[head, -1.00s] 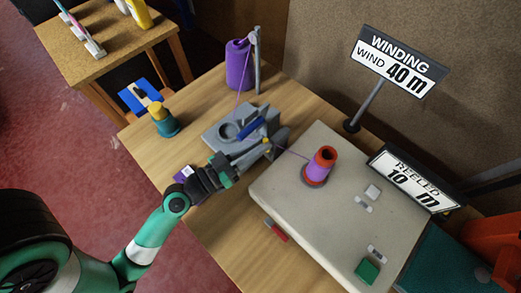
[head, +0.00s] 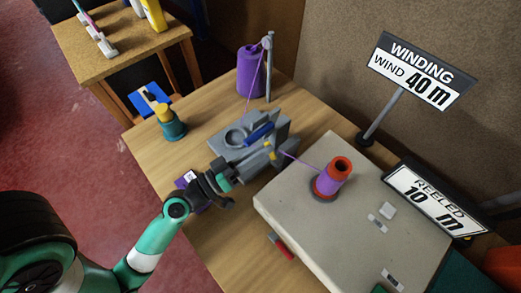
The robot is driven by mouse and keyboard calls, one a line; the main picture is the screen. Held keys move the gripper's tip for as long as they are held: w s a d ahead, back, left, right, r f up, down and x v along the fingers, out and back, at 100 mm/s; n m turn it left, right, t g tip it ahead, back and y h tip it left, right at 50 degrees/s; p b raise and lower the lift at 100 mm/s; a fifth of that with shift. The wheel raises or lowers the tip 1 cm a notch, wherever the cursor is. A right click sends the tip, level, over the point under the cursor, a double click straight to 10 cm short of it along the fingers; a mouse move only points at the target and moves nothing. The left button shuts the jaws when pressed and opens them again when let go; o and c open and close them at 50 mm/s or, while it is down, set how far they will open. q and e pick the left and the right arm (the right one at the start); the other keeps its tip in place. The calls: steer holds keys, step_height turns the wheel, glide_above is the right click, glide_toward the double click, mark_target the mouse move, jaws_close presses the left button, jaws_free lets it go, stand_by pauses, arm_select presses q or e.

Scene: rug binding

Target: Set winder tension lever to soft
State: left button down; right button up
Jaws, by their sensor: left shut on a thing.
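The winder's grey tension unit (head: 228,148) sits on the wooden table, with a blue bar (head: 260,133) across its top. A small yellow-tipped tension lever (head: 268,147) is at its right front side. My left gripper (head: 268,158) reaches in from the lower left, its grey fingers against that side and shut on the lever; the fingers hide much of it, and its exact setting cannot be read. Purple thread runs from a large purple spool (head: 250,72) through the unit to a purple-wound orange cone (head: 331,180). My right gripper is not in view.
The beige winder box (head: 310,225) fills the right of the table. A teal bottle with a yellow top (head: 171,124) stands at the left edge. A side table (head: 125,38) is behind.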

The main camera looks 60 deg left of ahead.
arm_select(q)
steer(key=c, duration=0.8)
jaws_free()
